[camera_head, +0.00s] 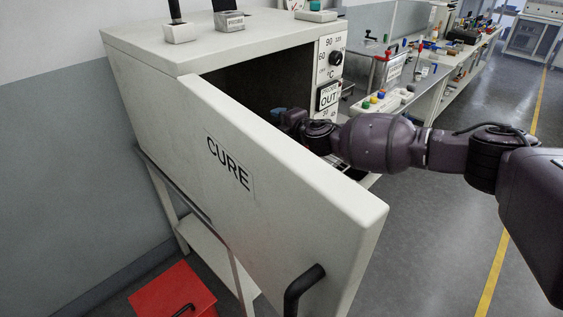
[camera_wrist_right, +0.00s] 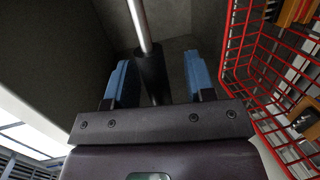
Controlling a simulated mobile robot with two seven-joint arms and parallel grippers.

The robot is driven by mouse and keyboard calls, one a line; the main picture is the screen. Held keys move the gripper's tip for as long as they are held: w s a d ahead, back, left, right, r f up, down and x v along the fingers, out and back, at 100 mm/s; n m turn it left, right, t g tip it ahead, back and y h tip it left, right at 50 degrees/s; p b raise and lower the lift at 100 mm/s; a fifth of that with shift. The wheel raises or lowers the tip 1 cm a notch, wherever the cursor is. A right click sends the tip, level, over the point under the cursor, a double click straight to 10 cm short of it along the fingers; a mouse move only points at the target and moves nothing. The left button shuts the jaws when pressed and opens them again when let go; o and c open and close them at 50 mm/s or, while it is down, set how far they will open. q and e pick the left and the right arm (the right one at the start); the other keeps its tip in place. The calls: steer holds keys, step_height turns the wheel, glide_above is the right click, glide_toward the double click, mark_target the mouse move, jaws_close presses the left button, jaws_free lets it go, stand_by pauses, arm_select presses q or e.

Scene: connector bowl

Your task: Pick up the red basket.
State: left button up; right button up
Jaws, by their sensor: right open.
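The red basket (camera_wrist_right: 238,50) is a red wire mesh basket at the right of the right wrist view, with orange and dark parts inside. My right gripper (camera_wrist_right: 158,66) is open, its two blue fingers on either side of a black grip (camera_wrist_right: 152,72) on a metal rod (camera_wrist_right: 140,22). Whether the fingers touch the grip, and how the rod joins the basket, I cannot tell. In the head view my right gripper (camera_head: 284,114) reaches inside the oven's dark chamber (camera_head: 250,88). The basket is hidden there behind the oven door. My left gripper is not in view.
The oven door (camera_head: 280,185), marked CURE, hangs open in front of the chamber, with a black handle (camera_head: 303,287). A red box-like object (camera_head: 165,295) with a black handle stands low at the bottom left. A workbench (camera_head: 440,90) runs to the right; the floor (camera_head: 430,230) is clear.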

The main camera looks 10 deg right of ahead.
steer(key=shift+w+a, duration=0.1)
steer(key=shift+w, duration=0.15)
jaws_close()
steer(key=shift+r, duration=0.15)
stand_by(0.4)
